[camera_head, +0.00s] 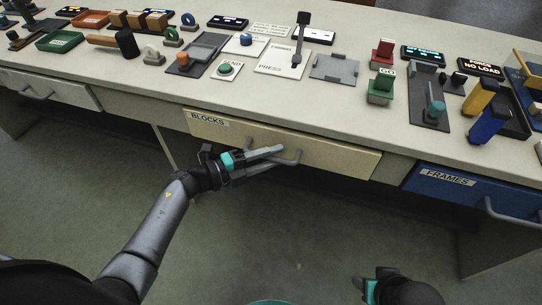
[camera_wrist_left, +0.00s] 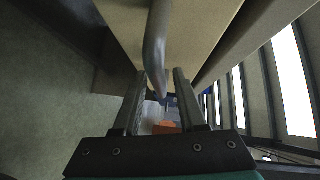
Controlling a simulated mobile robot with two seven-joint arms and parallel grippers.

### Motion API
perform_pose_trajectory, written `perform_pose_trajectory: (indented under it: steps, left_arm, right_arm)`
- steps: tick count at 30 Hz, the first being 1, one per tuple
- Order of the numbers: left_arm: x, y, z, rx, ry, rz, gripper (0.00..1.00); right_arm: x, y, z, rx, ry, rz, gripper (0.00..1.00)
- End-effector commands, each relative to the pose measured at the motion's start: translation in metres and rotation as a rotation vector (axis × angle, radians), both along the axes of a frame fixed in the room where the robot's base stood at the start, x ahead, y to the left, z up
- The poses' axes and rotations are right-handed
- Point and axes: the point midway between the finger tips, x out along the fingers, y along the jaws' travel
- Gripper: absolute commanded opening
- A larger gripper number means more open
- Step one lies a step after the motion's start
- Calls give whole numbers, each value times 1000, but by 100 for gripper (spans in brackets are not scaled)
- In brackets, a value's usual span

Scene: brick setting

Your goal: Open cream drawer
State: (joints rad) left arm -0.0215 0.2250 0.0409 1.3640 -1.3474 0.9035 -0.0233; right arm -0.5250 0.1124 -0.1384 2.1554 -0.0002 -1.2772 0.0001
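The cream drawer (camera_head: 340,155), labelled BLOCKS, sits under the counter's front edge and looks closed. Its grey bar handle (camera_head: 290,157) is on the front face. My left gripper (camera_head: 276,154) is at the handle, reaching in from the left. In the left wrist view, its two fingers (camera_wrist_left: 160,100) are apart, and the handle (camera_wrist_left: 157,45) shows between them with a gap on each side. The drawer face (camera_wrist_left: 200,40) fills the top there. My right gripper (camera_head: 366,288) shows only partly at the bottom edge; its fingers are not clear.
A blue drawer (camera_head: 465,193) labelled FRAMES is to the right, and a pale drawer (camera_head: 50,90) to the left. The counter (camera_head: 215,105) above carries trays, blocks, buttons and small displays. The floor (camera_head: 250,230) in front is clear.

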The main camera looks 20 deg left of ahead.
Motion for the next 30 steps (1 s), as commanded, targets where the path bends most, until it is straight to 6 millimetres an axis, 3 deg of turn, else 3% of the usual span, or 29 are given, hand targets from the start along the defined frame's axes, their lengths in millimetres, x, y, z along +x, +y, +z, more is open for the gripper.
perform_pose_trajectory:
  steps: [2, 10, 30]
  left_arm:
    - [0, 0, 0, 0, 0, 0, 30]
    - [0, 0, 0, 0, 0, 0, 0]
    - [0, 0, 0, 0, 0, 0, 0]
  right_arm:
    - [0, 0, 0, 0, 0, 0, 50]
    - [0, 0, 0, 0, -1, 0, 50]
    - [0, 0, 0, 1, 0, 0, 50]
